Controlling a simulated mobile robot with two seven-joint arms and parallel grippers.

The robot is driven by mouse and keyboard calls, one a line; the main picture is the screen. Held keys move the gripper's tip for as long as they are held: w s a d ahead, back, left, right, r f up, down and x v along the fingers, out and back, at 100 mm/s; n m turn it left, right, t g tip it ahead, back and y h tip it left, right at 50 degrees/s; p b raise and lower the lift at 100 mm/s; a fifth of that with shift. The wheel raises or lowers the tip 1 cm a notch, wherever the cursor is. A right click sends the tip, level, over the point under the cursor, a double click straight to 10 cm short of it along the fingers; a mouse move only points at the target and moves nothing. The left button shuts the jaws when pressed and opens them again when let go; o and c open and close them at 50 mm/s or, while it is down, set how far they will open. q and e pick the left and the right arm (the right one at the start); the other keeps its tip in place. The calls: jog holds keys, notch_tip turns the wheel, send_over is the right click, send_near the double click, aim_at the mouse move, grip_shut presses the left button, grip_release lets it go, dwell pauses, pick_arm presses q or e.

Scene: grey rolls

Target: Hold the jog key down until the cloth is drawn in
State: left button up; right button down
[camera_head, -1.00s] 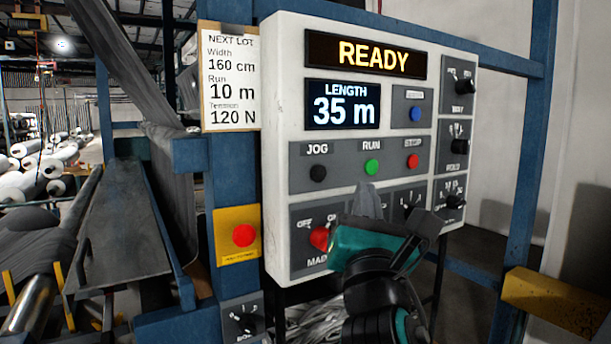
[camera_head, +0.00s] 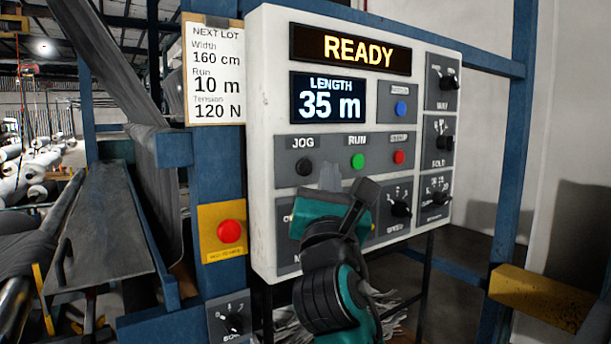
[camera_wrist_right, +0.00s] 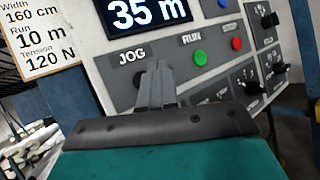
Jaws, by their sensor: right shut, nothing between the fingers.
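The black jog key (camera_head: 305,167) is on the white control panel (camera_head: 268,90), under the label JOG. My right gripper (camera_head: 331,177) is shut and empty, its grey fingertips just below and right of the jog key in the head view. I cannot tell how far the tips are from the panel. The display reads READY, and the length display (camera_head: 327,98) reads 35 m. Grey cloth (camera_head: 105,50) hangs at the left. My left gripper is out of view.
The green run key (camera_head: 357,161) and a red key (camera_head: 398,157) sit right of the jog key. A red button on a yellow plate (camera_head: 229,231) is left of the panel. Several knobs line the panel's right side. A lot card (camera_head: 214,75) hangs left.

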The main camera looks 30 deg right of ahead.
aim_at(305, 167)
jog(key=shift+w+a, duration=0.15)
jog(key=shift+w, duration=1.45)
dwell(0.8)
jog(key=shift+w+p, duration=0.4)
jog(key=shift+p, duration=0.05)
jog(key=shift+w, duration=0.4)
dwell(4.8)
